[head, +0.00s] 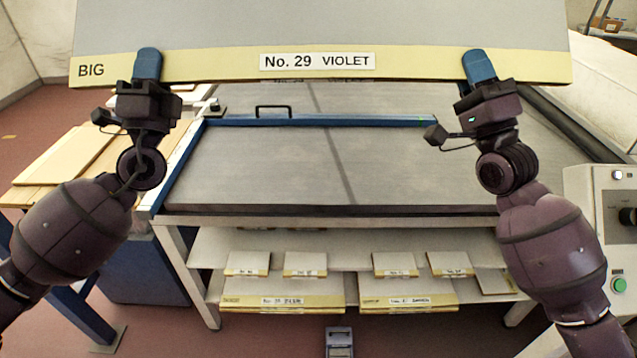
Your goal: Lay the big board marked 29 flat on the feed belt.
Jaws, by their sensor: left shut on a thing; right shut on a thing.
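The big board (420,67) has a grey face and a pale yellow front edge marked "BIG" and "No. 29 VIOLET". It spans the top of the head view, raised above the feed belt; its far part is out of frame. My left gripper (148,66) is shut on the board's front edge near its left end. My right gripper (479,68) is shut on the same edge near its right end. The feed belt (300,165) is a flat grey surface below, and its visible part is bare. The board hides the belt's far part.
A blue bar (320,121) with a black handle (273,111) crosses the belt. Shelves under the belt hold several small boards and two bigger ones (282,302). A table with wooden panels (70,155) stands at left, a control box (604,215) with a green button at right.

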